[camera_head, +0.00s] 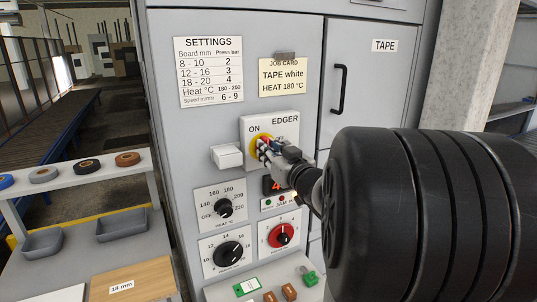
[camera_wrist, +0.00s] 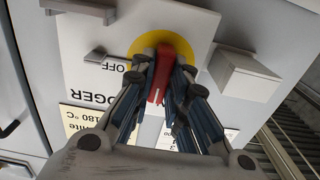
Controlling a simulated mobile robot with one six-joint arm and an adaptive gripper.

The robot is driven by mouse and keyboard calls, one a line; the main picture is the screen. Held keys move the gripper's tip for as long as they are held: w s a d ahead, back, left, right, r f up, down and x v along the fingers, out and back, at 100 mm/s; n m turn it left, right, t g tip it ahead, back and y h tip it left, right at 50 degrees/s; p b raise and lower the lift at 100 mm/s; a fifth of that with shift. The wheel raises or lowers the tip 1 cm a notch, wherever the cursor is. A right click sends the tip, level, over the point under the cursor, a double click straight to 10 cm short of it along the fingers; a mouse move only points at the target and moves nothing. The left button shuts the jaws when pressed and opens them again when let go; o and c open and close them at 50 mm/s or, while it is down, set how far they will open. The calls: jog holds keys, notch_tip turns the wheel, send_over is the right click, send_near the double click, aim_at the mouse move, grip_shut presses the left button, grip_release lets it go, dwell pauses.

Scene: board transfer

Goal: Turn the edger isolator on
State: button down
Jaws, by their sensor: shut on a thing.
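The EDGER isolator panel (camera_head: 285,125) is a white plate on the grey cabinet, with ON at its upper left. A yellow disc (camera_head: 256,141) behind the red handle shows there and in the wrist view (camera_wrist: 141,46). My gripper (camera_head: 268,150) is at the disc and hides most of the handle in the head view. In the wrist view my gripper (camera_wrist: 162,78) has its fingers on both sides of the red handle (camera_wrist: 160,75), shut on it. The word OFF (camera_wrist: 107,67) shows left of the disc there. Which mark the handle points to I cannot tell.
A white box (camera_head: 227,156) juts out left of the isolator. Below are a heat dial (camera_head: 223,208), a black dial (camera_head: 229,254) and a red dial (camera_head: 281,235). A shelf with tape rolls (camera_head: 86,166) stands at left. My arm covers the right side.

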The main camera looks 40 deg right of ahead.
dwell(0.4)
jog(key=c, duration=1.6)
grip_release()
jog(key=shift+o, duration=0.2)
jog(key=v, duration=1.2)
jog(key=shift+f, duration=0.1)
